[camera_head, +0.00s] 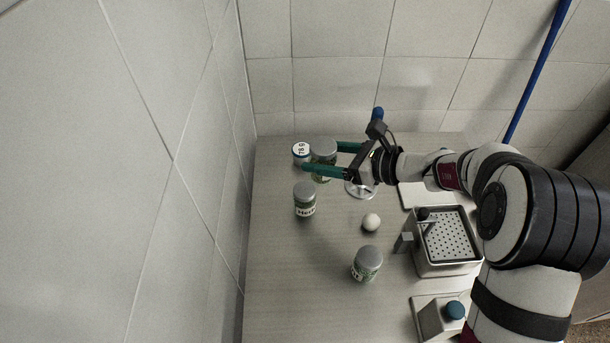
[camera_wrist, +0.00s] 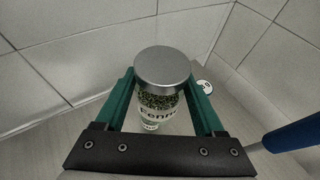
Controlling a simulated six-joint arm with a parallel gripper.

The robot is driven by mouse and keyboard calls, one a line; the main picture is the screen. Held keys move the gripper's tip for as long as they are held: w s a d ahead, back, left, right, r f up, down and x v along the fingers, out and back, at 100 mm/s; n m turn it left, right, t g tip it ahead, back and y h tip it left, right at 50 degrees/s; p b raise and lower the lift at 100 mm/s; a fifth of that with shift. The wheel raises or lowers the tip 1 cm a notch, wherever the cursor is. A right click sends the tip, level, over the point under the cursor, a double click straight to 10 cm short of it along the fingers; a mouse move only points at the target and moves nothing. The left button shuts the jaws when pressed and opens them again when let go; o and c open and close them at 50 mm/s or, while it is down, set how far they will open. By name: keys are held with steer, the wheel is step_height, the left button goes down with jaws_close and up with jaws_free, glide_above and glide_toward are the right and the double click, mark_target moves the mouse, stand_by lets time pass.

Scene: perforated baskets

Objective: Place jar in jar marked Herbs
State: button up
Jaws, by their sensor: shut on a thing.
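My gripper (camera_head: 322,158) has its green fingers closed on either side of a glass jar (camera_head: 323,147) with a grey lid, near the back left of the table. In the wrist view this jar (camera_wrist: 157,101) stands between the fingers, holds green flecks, and has a partly hidden label starting "Fenn". I cannot tell how far it is off the table. A third grey-lidded jar (camera_head: 367,264) stands nearer the front; its label is unreadable.
A small round container with a numbered white top (camera_head: 301,151) is close left of the held jar. A white ball (camera_head: 371,222) lies mid-table. A perforated metal basket (camera_head: 446,266) and a box with a blue knob (camera_head: 428,318) are at right. The front left table is clear.

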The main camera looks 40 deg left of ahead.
steer(key=shift+s+a+f, duration=0.25)
steer(key=shift+a+f, duration=0.35)
steer(key=shift+f, duration=0.45)
steer(key=shift+s+a+f, duration=0.2)
steer(key=shift+a+f, duration=0.4)
steer(key=shift+f, duration=0.5)
steer(key=shift+s+a+f, duration=0.25)
steer(key=shift+a+f, duration=0.35)
steer(key=shift+f, duration=0.45)
steer(key=shift+f, duration=0.1)
steer(key=o, duration=1.6)
steer(key=shift+c, duration=0.2)
steer(key=v, duration=1.2)
steer(key=s+d+r+n+h, duration=0.55)
steer(key=s+d, duration=0.45)
steer(key=d, duration=0.3)
steer(key=s+d+n+t+h, duration=0.1)
steer(key=s+d+n+h, duration=0.1)
steer(key=s+d, duration=0.3)
steer(key=s+d+f+n+t+h, duration=0.1)
steer(key=s+d+h, duration=0.3)
steer(key=d, duration=0.7)
steer(key=s+n, duration=0.1)
steer(key=s, duration=0.1)
steer(key=shift+s+n, duration=0.25)
steer(key=shift+n, duration=0.1)
